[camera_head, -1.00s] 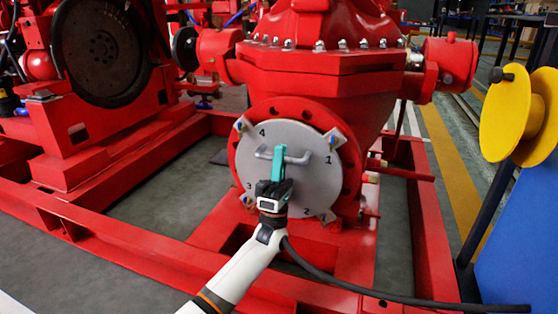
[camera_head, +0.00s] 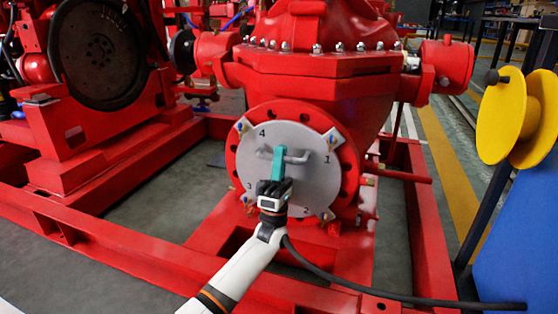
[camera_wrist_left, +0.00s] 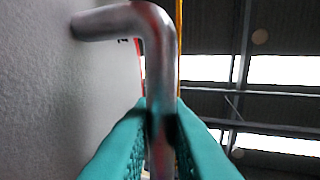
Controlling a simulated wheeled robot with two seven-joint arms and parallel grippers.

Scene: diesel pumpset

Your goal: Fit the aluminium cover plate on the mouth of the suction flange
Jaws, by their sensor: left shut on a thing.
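The aluminium cover plate (camera_head: 300,188) is a grey disc with a bar handle (camera_head: 298,158) and corner tabs numbered 1 to 4. It stands upright in front of the red suction flange (camera_head: 347,165) and hides its mouth. Red rim with bolt holes shows around the plate. Brass-coloured studs show at the tabs. I cannot tell whether the plate touches the flange face. My left gripper (camera_head: 279,165) is shut on the handle. In the left wrist view, the teal fingers (camera_wrist_left: 160,140) close around the metal bar (camera_wrist_left: 158,60), with the plate's face (camera_wrist_left: 50,110) at the left. My right gripper is not in view.
The red pump casing (camera_head: 320,85) rises above the flange. Red base frame beams (camera_head: 130,255) run in front and at the sides. A black cable (camera_head: 400,297) crosses the front right. A yellow reel (camera_head: 505,115) and blue panel (camera_head: 520,225) stand at the right.

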